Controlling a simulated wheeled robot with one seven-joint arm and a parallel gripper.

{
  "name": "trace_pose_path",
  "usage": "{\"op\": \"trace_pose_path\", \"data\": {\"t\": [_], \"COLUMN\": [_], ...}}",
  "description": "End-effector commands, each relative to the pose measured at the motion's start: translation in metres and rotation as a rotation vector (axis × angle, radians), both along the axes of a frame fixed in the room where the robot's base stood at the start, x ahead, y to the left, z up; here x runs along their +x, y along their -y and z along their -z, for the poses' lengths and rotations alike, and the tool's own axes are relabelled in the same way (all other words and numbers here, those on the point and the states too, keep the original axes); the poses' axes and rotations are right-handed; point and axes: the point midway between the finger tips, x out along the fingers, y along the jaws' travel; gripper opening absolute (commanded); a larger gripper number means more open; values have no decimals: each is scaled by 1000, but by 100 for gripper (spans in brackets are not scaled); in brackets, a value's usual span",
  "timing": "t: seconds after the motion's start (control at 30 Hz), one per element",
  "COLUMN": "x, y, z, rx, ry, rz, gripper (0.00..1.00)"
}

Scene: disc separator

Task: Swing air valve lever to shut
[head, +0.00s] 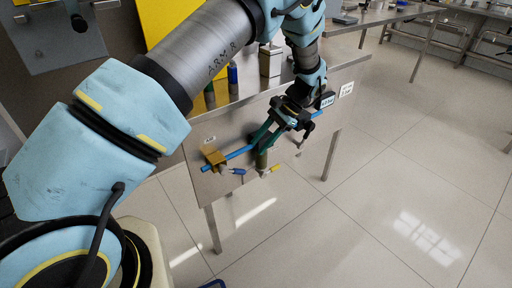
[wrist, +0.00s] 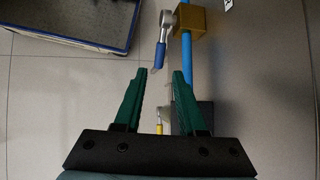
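A lever with a blue handle (wrist: 160,55) is joined to a brass valve block (wrist: 190,22) on a blue pipe (wrist: 187,62). In the head view, the brass block (head: 214,158) sits at the left end of the pipe, with the blue handle (head: 237,171) beside it. A yellow-tipped lever (head: 275,169) is further right; it also shows between the finger bases in the wrist view (wrist: 159,128). Labels are too small to tell which is the air valve. My gripper (wrist: 161,73) is open and empty. The blue handle lies just beyond and between its green fingertips, apart from both.
The pipe runs along the front panel of a steel bench (head: 201,127). Bottles (head: 232,75) and a metal canister (head: 270,62) stand on the bench top. A blue-edged tray or mat (wrist: 85,47) lies at the upper left of the wrist view. The tiled floor at right is clear.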

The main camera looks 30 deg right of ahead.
Motion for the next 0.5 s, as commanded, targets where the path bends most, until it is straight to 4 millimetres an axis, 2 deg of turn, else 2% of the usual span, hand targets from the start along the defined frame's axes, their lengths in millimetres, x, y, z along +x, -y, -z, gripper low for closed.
{"op": "trace_pose_path", "data": {"t": [0.03, 0.17, 0.33, 0.5], "x": [-1, -3, -3, 1], "y": [-1, -2, -4, -5], "z": [-5, -15, -32, -49], "rx": [-14, -96, -246, -381], "ry": [33, 197, 479, 706], "rz": [-39, -262, -701, -1135], "gripper": [33, 19, 0, 0]}}
